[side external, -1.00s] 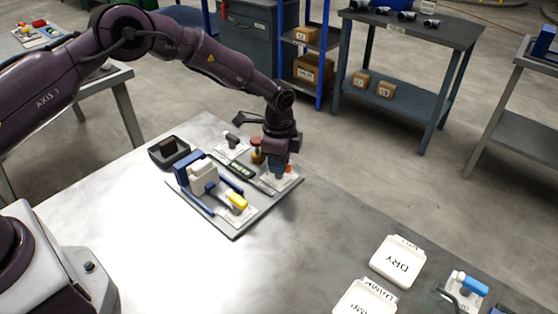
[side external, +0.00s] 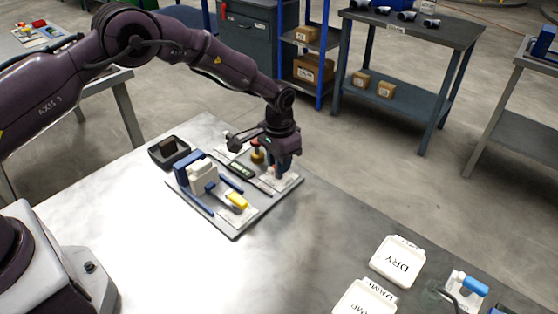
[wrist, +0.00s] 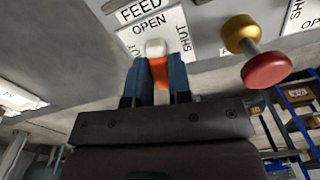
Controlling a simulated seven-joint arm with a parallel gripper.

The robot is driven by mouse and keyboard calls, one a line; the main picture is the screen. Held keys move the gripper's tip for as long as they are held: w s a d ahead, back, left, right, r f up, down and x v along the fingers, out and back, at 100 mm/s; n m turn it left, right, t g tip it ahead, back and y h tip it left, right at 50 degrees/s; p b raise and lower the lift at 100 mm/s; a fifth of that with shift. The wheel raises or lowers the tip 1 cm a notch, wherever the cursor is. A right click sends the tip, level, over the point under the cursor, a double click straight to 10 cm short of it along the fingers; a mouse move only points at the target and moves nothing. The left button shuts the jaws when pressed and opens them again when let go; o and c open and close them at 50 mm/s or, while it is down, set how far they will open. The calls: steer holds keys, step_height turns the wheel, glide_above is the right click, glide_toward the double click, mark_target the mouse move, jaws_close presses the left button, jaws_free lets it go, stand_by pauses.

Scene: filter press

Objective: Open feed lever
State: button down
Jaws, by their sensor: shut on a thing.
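The feed lever (wrist: 159,72) has an orange grip and a white rounded end. In the wrist view it stands between the two blue fingers of my gripper (wrist: 158,85), which is shut on it. The white feed label plate (wrist: 130,42) behind it reads FEED, with OPEN above the lever and SHUT to its right. In the side view my gripper (side external: 281,172) is down over the right corner of the grey press board (side external: 236,232). There the lever is mostly hidden by my gripper.
A red-capped knob on a brass stem (wrist: 258,55) stands close to the right of my fingers. On the board are a blue-and-white press (side external: 200,175) and a yellow handle (side external: 237,201).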

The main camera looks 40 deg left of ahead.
steer(key=shift+n, duration=1.1)
steer(key=c, duration=1)
jaws_free()
steer(key=shift+c, duration=0.2)
step_height(320, 180, up, 13)
